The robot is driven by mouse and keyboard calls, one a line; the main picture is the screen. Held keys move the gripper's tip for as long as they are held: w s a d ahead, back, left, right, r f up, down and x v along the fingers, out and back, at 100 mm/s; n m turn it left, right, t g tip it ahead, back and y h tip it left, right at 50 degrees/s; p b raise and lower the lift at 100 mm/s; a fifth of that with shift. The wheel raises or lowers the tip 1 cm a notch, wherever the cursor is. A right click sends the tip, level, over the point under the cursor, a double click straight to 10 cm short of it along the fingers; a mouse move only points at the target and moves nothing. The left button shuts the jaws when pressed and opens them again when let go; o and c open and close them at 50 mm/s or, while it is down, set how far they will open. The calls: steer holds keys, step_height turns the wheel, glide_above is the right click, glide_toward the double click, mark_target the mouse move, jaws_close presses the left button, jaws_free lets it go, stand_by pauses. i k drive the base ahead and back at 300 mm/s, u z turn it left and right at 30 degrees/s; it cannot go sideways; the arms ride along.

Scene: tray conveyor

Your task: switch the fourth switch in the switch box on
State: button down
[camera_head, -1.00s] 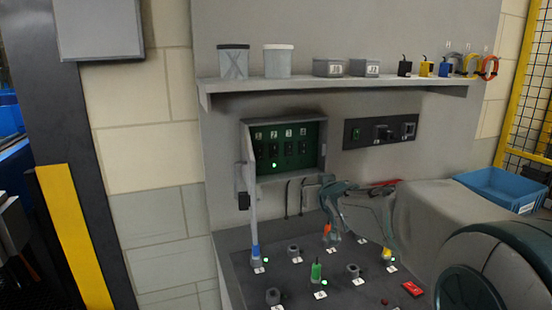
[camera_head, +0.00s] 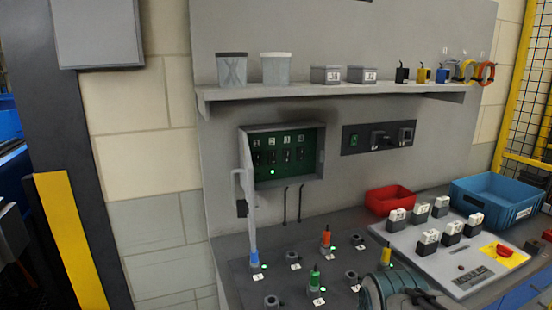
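The switch box (camera_head: 321,155) is mounted on the grey wall panel, with its door (camera_head: 249,205) swung open at the left side. Inside, several dark switches stand in a row on a green back plate under small labels. The fourth switch (camera_head: 300,154) is at the right end of the row. No lit lamp shows under it. A green lamp (camera_head: 271,172) glows under the second switch. Lever positions are too small to tell. A teal part of my arm is at the bottom edge, with what seems to be my gripper (camera_head: 420,298) beside it, well away from the box. Its fingers cannot be made out.
Below the box, the bench carries several coloured plugs, including a green plug (camera_head: 315,279) and an orange plug (camera_head: 326,239). A red bin (camera_head: 390,202), a blue bin (camera_head: 497,210) and a white board (camera_head: 428,258) stand at right. A shelf (camera_head: 335,96) runs above the box.

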mark_target(301, 153)
steer(key=u, duration=1.3)
steer(key=k, duration=1)
steer(key=z, duration=0.7)
steer(key=i, duration=1)
steer(key=u, duration=0.05)
